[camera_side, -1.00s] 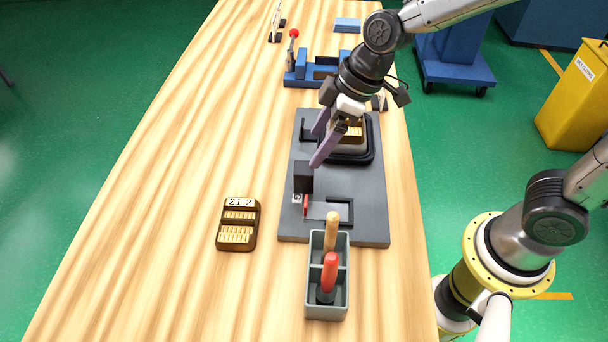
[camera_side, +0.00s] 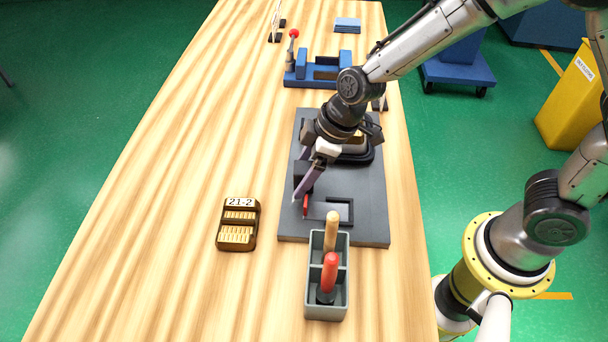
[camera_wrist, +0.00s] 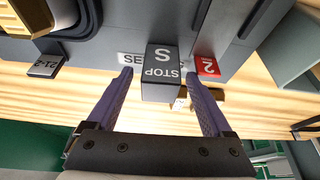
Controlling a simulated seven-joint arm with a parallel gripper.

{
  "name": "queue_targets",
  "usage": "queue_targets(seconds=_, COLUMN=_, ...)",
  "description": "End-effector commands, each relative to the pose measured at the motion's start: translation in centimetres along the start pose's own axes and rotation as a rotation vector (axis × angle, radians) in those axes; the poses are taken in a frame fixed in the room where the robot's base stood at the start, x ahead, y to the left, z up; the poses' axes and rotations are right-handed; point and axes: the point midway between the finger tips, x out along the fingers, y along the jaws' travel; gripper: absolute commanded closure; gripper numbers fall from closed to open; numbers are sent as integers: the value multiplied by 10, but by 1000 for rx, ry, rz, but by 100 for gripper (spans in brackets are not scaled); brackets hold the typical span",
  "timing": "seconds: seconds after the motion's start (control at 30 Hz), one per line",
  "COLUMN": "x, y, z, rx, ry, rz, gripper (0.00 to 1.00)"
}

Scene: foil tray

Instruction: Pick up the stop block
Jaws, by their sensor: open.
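The stop block (camera_wrist: 162,72) is a dark grey block with "STOP" and "S" on it in white. In the wrist view it stands on the grey base plate, between and just beyond my open fingertips. In the side view the stop block (camera_side: 302,170) is partly hidden behind my fingers. My gripper (camera_wrist: 160,78) has two purple fingers spread apart with nothing held. In the side view my gripper (camera_side: 306,188) is tilted down over the stop block. I cannot tell whether a finger touches it.
A red tag marked 2 (camera_wrist: 207,66) is close to the right finger. The grey base plate (camera_side: 365,215) has a tray fixture behind my gripper. A grey bin (camera_side: 313,285) with two handled tools stands in front. A brown "21-2" holder (camera_side: 252,222) sits left, with bare wood around it.

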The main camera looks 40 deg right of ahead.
Motion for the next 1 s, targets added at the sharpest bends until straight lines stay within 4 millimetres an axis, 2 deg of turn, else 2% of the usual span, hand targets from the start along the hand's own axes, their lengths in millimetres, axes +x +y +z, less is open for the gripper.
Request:
queue_targets(seconds=0.03, x=0, y=0, z=0, rx=0, ry=0, rz=0, gripper=17)
queue_targets(seconds=0.07, x=0, y=0, z=0, rx=0, ry=0, rz=0, gripper=22)
queue_targets(seconds=0.5, x=0, y=0, z=0, rx=0, ry=0, rz=0, gripper=100)
queue_targets(seconds=1.0, x=-1, y=0, z=0, rx=0, ry=0, rz=0, gripper=100)
